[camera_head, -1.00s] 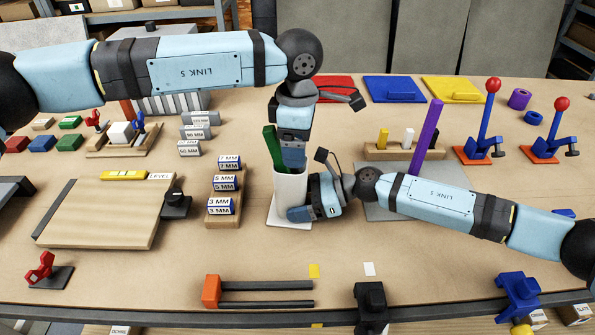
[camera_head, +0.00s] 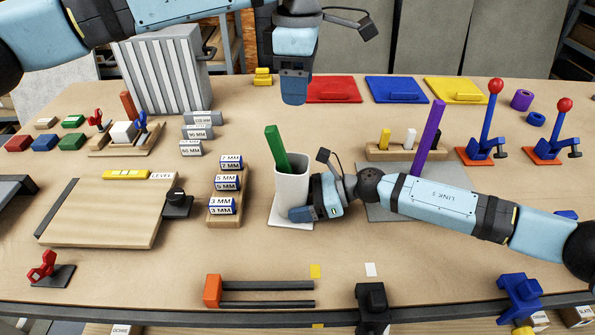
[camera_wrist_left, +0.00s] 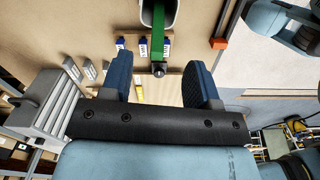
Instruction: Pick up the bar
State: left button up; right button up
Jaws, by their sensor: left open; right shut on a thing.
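A green bar (camera_head: 275,146) stands tilted in a white cup (camera_head: 291,190), its upper part leaning left above the rim and its lower end hidden inside. The cup is on a white base plate (camera_head: 276,216). My right gripper (camera_head: 302,213) is shut on the cup's lower right side. My left gripper (camera_head: 294,98) is open and empty, raised above and behind the cup. In the left wrist view, the green bar (camera_wrist_left: 158,38) points toward the space between my open left fingers (camera_wrist_left: 157,82), apart from them. A purple bar (camera_head: 427,135) stands tilted on the right.
Labelled blocks (camera_head: 227,184) on a wooden stand are left of the cup. A wooden board (camera_head: 95,215) lies further left. A peg rack (camera_head: 392,151) is on the right, beside red-knobbed levers (camera_head: 487,125). Coloured panels (camera_head: 398,90) lie at the back.

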pick_arm(q)
send_over(276, 127)
jog(key=shift+w+a+n, duration=0.15)
jog(key=shift+n, duration=0.25)
jog(key=shift+a+f, duration=0.15)
jog(key=shift+f, duration=0.05)
jog(key=f, duration=1.1)
jog(key=shift+d+f, duration=0.15)
jog(key=shift+d, duration=0.15)
grip_shut()
